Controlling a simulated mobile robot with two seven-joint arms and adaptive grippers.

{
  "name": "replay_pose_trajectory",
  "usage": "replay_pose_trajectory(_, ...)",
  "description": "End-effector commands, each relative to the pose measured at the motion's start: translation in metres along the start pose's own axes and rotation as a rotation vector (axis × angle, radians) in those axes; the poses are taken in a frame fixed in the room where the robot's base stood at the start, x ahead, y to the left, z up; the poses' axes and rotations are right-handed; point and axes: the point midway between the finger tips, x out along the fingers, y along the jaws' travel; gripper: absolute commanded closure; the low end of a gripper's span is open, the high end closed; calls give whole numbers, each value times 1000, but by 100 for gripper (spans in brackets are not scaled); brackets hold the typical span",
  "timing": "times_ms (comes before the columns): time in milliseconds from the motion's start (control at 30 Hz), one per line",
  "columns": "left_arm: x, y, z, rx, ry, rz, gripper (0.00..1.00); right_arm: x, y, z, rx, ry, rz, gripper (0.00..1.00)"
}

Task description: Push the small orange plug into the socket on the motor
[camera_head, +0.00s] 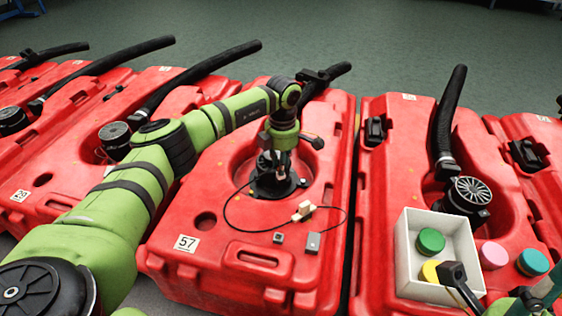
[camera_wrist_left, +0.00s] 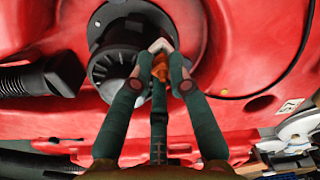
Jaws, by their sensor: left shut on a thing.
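The small orange plug (camera_wrist_left: 160,68) is between the fingers of my left gripper (camera_wrist_left: 160,62) in the left wrist view, and the gripper is shut on it. A pale socket piece (camera_wrist_left: 161,45) shows right at the plug's far end; I cannot tell how deep the plug sits. The black round motor (camera_wrist_left: 122,55) lies in the red tank's recess beneath the fingers. In the head view the left gripper (camera_head: 279,166) points down over this motor (camera_head: 268,187), hiding part of it.
The red tank (camera_head: 220,245) labelled 57 carries a black cable, a beige connector (camera_head: 303,211) and two small grey blocks (camera_head: 313,243). A white box (camera_head: 408,262) with green and yellow discs stands right. Pink and teal discs lie beside it. Black hoses rise from neighbouring tanks.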

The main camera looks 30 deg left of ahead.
Motion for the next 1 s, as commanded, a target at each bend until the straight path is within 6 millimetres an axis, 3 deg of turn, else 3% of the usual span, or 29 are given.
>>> replay_pose_trajectory(300, 11, 0, 0, 0, 0, 0, 97, -6, 0, 1, 0, 0, 0, 60)
replay_pose_trajectory(333, 10, 0, 0, 0, 0, 0, 69, -5, 0, 1, 0, 0, 0, 60)
replay_pose_trajectory(367, 10, 0, 0, 0, 0, 0, 57, -5, 0, 1, 0, 0, 0, 60)
replay_pose_trajectory(400, 10, 0, 0, 0, 0, 0, 54, -5, 0, 1, 0, 0, 0, 60)
replay_pose_trajectory(633, 9, 0, 0, 0, 0, 0, 54, -5, 0, 1, 0, 0, 0, 60)
replay_pose_trajectory(700, 9, 0, 0, 0, 0, 0, 30, -5, 0, 1, 0, 0, 0, 60)
replay_pose_trajectory(1000, 9, 0, 0, 0, 0, 0, 30, -5, 0, 1, 0, 0, 0, 60)
